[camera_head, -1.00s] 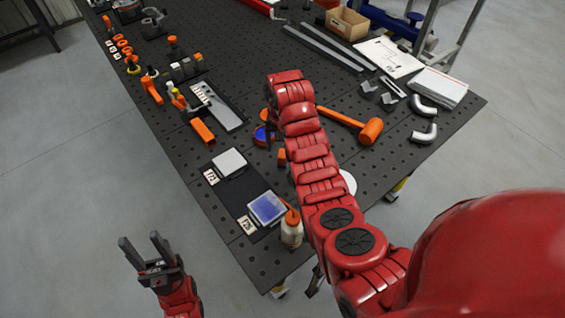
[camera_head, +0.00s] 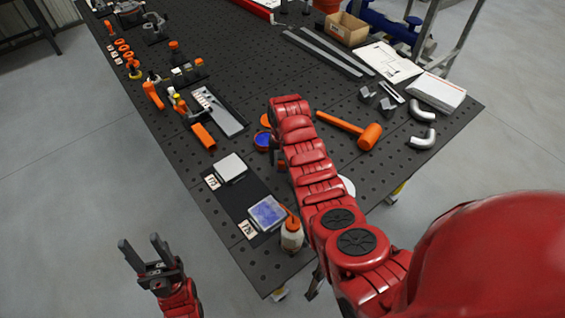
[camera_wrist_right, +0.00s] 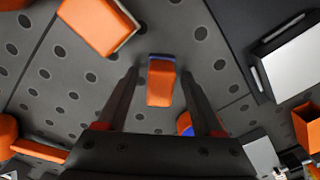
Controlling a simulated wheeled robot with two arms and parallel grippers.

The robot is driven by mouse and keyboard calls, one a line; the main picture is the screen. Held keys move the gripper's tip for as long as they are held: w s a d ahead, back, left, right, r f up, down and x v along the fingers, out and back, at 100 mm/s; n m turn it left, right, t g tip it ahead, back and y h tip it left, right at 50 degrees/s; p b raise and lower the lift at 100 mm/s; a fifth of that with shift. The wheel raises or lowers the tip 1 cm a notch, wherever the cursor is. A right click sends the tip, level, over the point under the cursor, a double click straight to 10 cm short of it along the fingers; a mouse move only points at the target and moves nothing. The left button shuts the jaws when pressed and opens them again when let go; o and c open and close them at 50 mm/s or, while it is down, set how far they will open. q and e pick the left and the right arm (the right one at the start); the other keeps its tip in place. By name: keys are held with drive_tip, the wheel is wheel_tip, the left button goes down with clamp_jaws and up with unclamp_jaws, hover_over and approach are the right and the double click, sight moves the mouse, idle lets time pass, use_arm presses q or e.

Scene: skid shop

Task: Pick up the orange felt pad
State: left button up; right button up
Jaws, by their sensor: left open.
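A small orange block, which looks like the orange felt pad (camera_wrist_right: 160,84), lies on the dark perforated bench in the right wrist view. My right gripper (camera_wrist_right: 159,76) is open, with one finger on each side of the pad and a gap on both sides. I cannot tell how far the fingertips are above the bench. In the head view my right arm largely hides its gripper and the pad. My left gripper (camera_head: 146,250) is open and empty, off the bench at the lower left, above the floor.
Pipe elbows (camera_head: 422,139) lie right.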

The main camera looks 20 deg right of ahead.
clamp_jaws()
drive_tip(key=shift+r, duration=0.1)
drive_tip(key=shift+r+b, duration=0.35)
drive_tip(key=shift+b, duration=0.05)
wheel_tip(320, 180, up, 4)
drive_tip(key=shift+w+f+b, duration=0.1)
drive_tip(key=shift+w+b, duration=0.05)
drive_tip(key=shift+b, duration=1.05)
wheel_tip(320, 180, up, 4)
drive_tip(key=p, duration=0.3)
drive_tip(key=shift+s+r+p, duration=0.2)
drive_tip(key=shift+r+p, duration=0.25)
drive_tip(key=shift+r, duration=0.3)
drive_tip(key=shift+w+f, duration=0.1)
